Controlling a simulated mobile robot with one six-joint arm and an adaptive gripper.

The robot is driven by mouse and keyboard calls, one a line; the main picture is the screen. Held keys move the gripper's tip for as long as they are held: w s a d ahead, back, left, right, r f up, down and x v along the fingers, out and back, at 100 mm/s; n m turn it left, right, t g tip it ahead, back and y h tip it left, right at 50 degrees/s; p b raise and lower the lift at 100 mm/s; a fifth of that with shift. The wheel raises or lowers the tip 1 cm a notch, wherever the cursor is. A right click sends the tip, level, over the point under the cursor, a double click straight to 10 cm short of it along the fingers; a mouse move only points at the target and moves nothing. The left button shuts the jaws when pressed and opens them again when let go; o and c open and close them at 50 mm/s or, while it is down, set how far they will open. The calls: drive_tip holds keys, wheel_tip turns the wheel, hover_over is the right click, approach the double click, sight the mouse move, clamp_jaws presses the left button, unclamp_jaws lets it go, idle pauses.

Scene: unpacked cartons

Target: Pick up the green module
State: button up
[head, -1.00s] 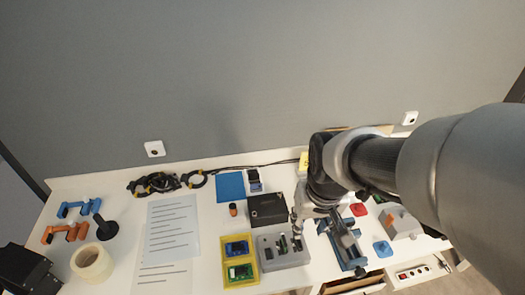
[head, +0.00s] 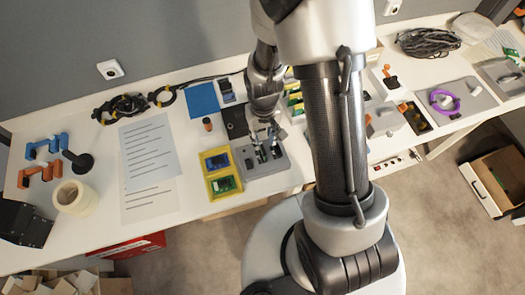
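A green circuit-board module (head: 224,184) lies in the front compartment of a yellow tray (head: 206,170), with a blue module (head: 218,162) behind it. To the right, a grey fixture block (head: 246,170) holds small dark and green upright parts (head: 275,150). I cannot tell which green piece the task names. My gripper (head: 265,140) points down over the back of the grey block, close to these parts. It is small in view, and I cannot tell whether its fingers are apart, or touch or hold a part.
A black box (head: 233,120) and a blue square mat (head: 202,99) lie behind the grey block. An orange-topped bottle (head: 207,124) stands behind the yellow tray. Printed sheets (head: 150,160) and a tape roll (head: 76,198) are at left. My arm hides part of the table right of the block.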

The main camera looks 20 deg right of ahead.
sight(263, 149)
wheel_tip(263, 149, down, 9)
drive_tip(key=b, duration=0.2)
drive_tip(key=shift+w+r+b, duration=0.15)
drive_tip(key=shift+r+b, duration=0.05)
drive_tip(key=shift+b, duration=0.1)
drive_tip(key=shift+r, duration=0.1)
drive_tip(key=shift+c, duration=0.4)
clamp_jaws()
